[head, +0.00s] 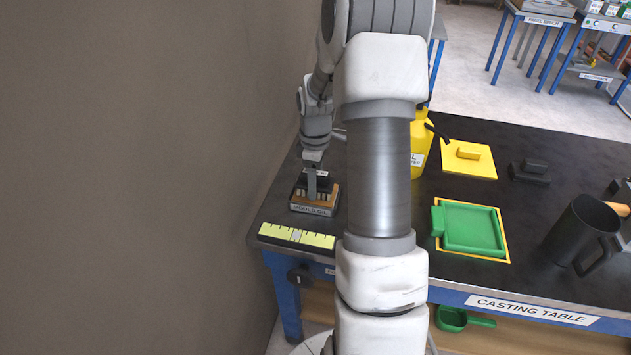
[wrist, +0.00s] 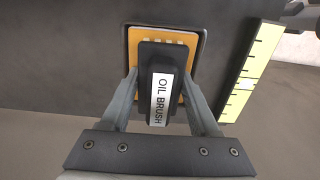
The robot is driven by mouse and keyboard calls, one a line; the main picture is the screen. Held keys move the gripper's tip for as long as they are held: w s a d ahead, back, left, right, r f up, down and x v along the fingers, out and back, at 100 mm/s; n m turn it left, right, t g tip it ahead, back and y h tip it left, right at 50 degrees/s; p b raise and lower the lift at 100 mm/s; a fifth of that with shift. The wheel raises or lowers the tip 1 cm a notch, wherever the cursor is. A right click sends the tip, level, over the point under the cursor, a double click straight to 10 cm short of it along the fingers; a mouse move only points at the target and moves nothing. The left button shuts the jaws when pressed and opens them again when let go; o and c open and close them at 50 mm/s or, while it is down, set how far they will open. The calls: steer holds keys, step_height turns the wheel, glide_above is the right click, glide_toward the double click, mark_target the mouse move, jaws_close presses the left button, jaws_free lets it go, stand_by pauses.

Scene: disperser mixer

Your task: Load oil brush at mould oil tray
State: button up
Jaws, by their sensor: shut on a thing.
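The oil brush (wrist: 163,85) is a dark block with a white "OIL BRUSH" label. My gripper (wrist: 162,92) is shut on it, one finger on each side, in the wrist view. The brush is over the mould oil tray (wrist: 131,40), an orange-yellow pad in a dark frame. In the head view the tray (head: 312,210) stands at the left end of the casting table, and my gripper (head: 312,178) reaches down to it from above. Pale bristles or tufts show below the brush there. Whether they touch the pad is hard to tell.
A yellow-green ruler strip (head: 297,236) lies in front of the tray. My arm hides the table's middle. A yellow bottle (head: 420,150), a green mould (head: 472,228) and a black mug (head: 582,232) stand to the right. A brown wall (head: 130,180) is close on the left.

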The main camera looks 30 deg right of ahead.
steer(key=shift+r, duration=0.1)
step_height(320, 180, up, 8)
steer(key=p, duration=0.6)
stand_by(0.3)
steer(key=shift+f, duration=0.2)
stand_by(0.6)
steer(key=shift+f+b, duration=2)
steer(key=shift+f, duration=1.45)
steer(key=shift+f, duration=0.55)
steer(key=shift+r+p, duration=2.55)
steer(key=shift+r, duration=1.05)
